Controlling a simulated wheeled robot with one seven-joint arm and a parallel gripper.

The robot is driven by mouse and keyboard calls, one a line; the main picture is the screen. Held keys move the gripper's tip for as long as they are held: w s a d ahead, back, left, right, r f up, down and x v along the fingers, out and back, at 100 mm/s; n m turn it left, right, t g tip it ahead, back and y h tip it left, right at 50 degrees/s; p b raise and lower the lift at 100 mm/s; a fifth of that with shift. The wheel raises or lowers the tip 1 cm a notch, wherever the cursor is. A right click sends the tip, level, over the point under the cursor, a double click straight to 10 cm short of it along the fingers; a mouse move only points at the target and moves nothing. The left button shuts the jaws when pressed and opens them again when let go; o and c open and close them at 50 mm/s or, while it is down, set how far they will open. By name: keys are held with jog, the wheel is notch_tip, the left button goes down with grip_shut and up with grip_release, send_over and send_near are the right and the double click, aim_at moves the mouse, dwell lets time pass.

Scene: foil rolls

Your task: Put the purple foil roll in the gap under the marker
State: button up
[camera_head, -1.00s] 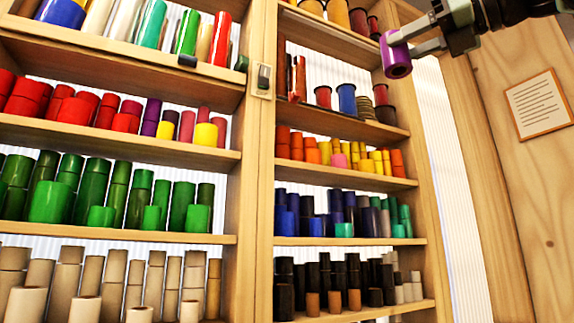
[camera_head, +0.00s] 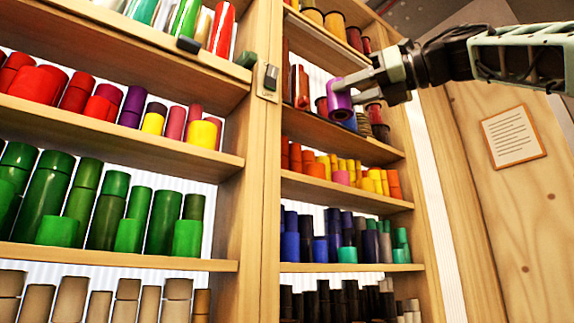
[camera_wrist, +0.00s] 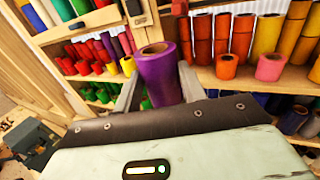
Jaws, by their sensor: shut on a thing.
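The purple foil roll (camera_head: 339,101) is held between the fingers of my gripper (camera_head: 345,88), in front of the right shelf unit. In the wrist view the purple roll (camera_wrist: 160,78) stands upright between the two fingers, its open end up. I cannot tell which is the marker. The gap is not clear; my gripper and the roll hide part of the shelf behind.
The left shelf unit (camera_head: 130,134) holds red, green and tan rolls. The right unit (camera_head: 345,193) holds orange, yellow, blue and black rolls. A wood post stands between them. A wood wall with a paper notice (camera_head: 513,137) is at right.

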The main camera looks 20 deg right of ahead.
jog(key=w+a+p, duration=0.1)
jog(key=w+p, duration=0.1)
jog(key=w, duration=0.3)
jog(key=w+a+f+p, duration=0.1)
jog(key=w+a+p, duration=0.1)
jog(key=w, duration=0.3)
jog(key=w+a+f+p, duration=0.1)
jog(key=w+a+p, duration=0.1)
jog(key=w, duration=0.4)
jog(key=shift+a, duration=0.1)
jog(key=shift+w+f, duration=0.1)
jog(key=shift+f, duration=2.15)
jog(key=shift+w+p, duration=0.1)
jog(key=shift+p, duration=0.35)
jog(key=shift+w+f, duration=0.1)
jog(key=shift+f, duration=0.15)
jog(key=shift+f, duration=0.2)
jog(key=o, duration=1.1)
jog(key=shift+c, duration=0.2)
